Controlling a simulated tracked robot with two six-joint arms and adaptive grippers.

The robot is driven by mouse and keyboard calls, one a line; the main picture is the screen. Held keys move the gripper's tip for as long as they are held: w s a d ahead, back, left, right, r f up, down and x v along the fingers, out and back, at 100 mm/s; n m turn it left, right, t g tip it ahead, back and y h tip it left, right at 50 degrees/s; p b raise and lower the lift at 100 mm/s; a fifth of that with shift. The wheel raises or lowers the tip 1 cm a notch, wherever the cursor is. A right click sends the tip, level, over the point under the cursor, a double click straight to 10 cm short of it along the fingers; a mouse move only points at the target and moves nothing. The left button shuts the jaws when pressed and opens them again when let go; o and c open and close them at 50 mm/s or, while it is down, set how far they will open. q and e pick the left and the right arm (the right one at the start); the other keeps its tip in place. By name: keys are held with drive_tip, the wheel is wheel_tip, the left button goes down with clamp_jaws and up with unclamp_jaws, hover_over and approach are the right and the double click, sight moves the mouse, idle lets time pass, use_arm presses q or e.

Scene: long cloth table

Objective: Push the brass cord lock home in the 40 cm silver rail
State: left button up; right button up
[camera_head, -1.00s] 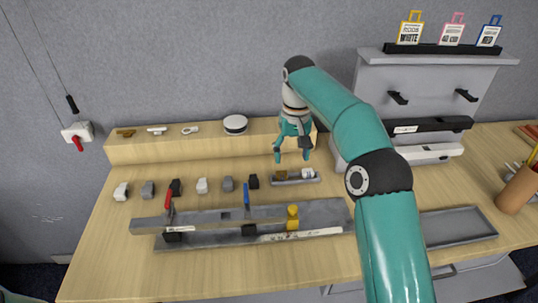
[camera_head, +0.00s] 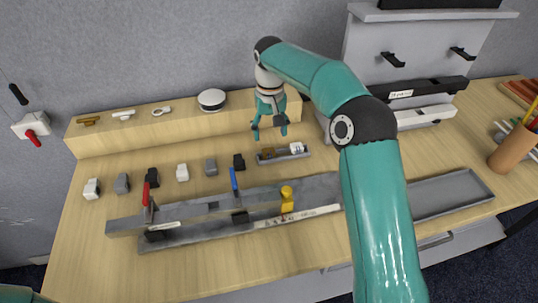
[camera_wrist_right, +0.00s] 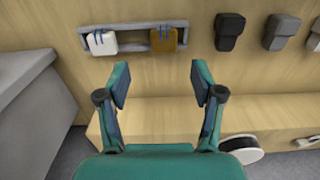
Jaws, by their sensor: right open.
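A brass-coloured block (camera_head: 267,153), which looks like the cord lock, sits beside a white block (camera_head: 297,148) in a short grey holder (camera_head: 282,155). In the right wrist view the brass block (camera_wrist_right: 168,39) and white block (camera_wrist_right: 103,42) both carry blue marks. My right gripper (camera_head: 270,131) is open and empty, behind and above the short holder. In its wrist view the fingers (camera_wrist_right: 160,80) are apart, with bare wood between them. A long grey rail fixture (camera_head: 330,188) lies in front. I cannot tell which piece is the 40 cm silver rail. My left gripper is out of view.
Several small grey, black and white blocks (camera_head: 182,172) stand in a row left of the holder. Red (camera_head: 146,194) and blue (camera_head: 233,180) handles and a yellow piece (camera_head: 287,198) rise from the fixture. A wooden ledge (camera_head: 180,132) runs behind; an empty grey tray (camera_head: 450,193) lies right.

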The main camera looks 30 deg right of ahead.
sight(269, 150)
drive_tip(key=shift+s+a+f+p, duration=0.15)
drive_tip(key=shift+f+p, duration=0.05)
drive_tip(key=shift+f, duration=1.45)
drive_tip(key=shift+s+a+f+p, duration=0.1)
drive_tip(key=shift+a+f+p, duration=0.1)
drive_tip(key=shift+f, duration=1.4)
drive_tip(key=c, duration=1.2)
drive_tip(key=shift+r, duration=0.1)
drive_tip(key=shift+c, duration=0.2)
